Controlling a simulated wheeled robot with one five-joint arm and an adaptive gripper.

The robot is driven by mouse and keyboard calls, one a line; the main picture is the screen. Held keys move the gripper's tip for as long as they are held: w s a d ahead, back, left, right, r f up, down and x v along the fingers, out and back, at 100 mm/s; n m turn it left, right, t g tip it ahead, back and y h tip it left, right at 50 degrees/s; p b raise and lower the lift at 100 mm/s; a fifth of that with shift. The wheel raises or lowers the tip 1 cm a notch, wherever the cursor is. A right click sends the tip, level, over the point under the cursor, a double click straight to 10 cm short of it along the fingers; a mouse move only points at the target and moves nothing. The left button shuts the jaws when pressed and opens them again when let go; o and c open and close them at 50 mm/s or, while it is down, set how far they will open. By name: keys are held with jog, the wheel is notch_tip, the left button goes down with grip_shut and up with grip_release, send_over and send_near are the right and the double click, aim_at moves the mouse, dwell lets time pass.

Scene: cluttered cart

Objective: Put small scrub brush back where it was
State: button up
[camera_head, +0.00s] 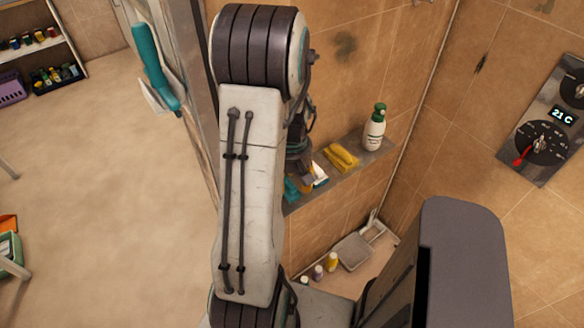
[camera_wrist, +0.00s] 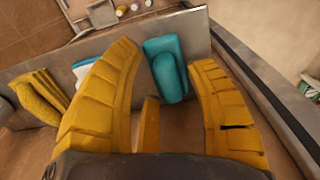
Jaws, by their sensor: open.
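A teal block-like object (camera_wrist: 170,72), which looks like the small scrub brush, lies on the wall ledge (camera_wrist: 205,32) in the wrist view. My gripper (camera_wrist: 163,56) is open, with its yellow fingers on either side of the teal object. I cannot tell whether either finger touches it. In the head view, a bit of teal (camera_head: 291,188) shows at the near end of the ledge. My arm hides most of my gripper (camera_head: 306,178) there.
A white and blue item (camera_wrist: 84,70) and a folded yellow cloth (camera_wrist: 40,96) lie left of my gripper on the ledge. A white bottle with a green top (camera_head: 374,130) stands farther along. Tiled walls rise behind. Small bottles (camera_head: 331,262) stand on the floor below.

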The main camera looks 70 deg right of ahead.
notch_tip(320, 180, up, 5)
jog(key=shift+r+b, duration=0.15)
jog(key=shift+b, duration=0.2)
jog(key=shift+d+r+b, duration=0.1)
jog(key=shift+r+b, duration=0.15)
jog(key=shift+b, duration=0.45)
notch_tip(320, 180, up, 6)
jog(key=b, duration=0.3)
jog(key=shift+r, duration=0.15)
